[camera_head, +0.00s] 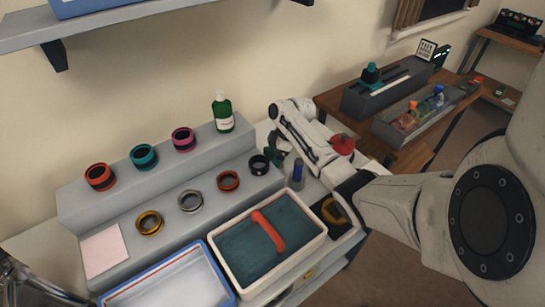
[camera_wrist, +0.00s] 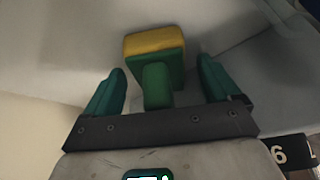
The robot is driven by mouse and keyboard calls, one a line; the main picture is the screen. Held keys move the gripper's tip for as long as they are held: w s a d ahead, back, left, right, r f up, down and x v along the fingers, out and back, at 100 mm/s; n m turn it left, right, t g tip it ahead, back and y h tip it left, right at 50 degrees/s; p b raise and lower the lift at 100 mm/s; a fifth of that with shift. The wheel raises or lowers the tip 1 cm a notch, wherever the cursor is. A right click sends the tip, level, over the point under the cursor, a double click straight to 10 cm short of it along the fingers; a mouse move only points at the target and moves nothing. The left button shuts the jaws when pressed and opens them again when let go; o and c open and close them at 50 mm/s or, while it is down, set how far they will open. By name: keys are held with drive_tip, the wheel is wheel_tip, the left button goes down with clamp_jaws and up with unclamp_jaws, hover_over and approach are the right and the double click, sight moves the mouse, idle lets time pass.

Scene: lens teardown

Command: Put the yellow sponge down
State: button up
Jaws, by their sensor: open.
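The yellow sponge (camera_wrist: 155,42) shows in the wrist view, with a green layer and a green grip (camera_wrist: 157,86) that points toward my gripper. My gripper (camera_wrist: 160,85) is open. Its two green fingers stand on either side of the grip, with a clear gap on both sides. The sponge seems to rest against a pale grey surface. In the head view my gripper (camera_head: 273,155) is low by the right end of the grey stepped stand. I cannot make out the sponge there; the arm may hide it.
The grey stepped stand (camera_head: 150,205) holds several coloured rings and a green bottle (camera_head: 222,111). In front are a cream tray (camera_head: 262,292) with a red-handled teal thing and a blue-rimmed tray (camera_head: 218,262).

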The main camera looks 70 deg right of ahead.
drive_tip(key=shift+w+f, duration=0.1)
drive_tip(key=shift+f, duration=0.2)
drive_tip(key=shift+c, duration=0.3)
drive_tip(key=shift+r, duration=0.1)
drive_tip(key=c, duration=1.1)
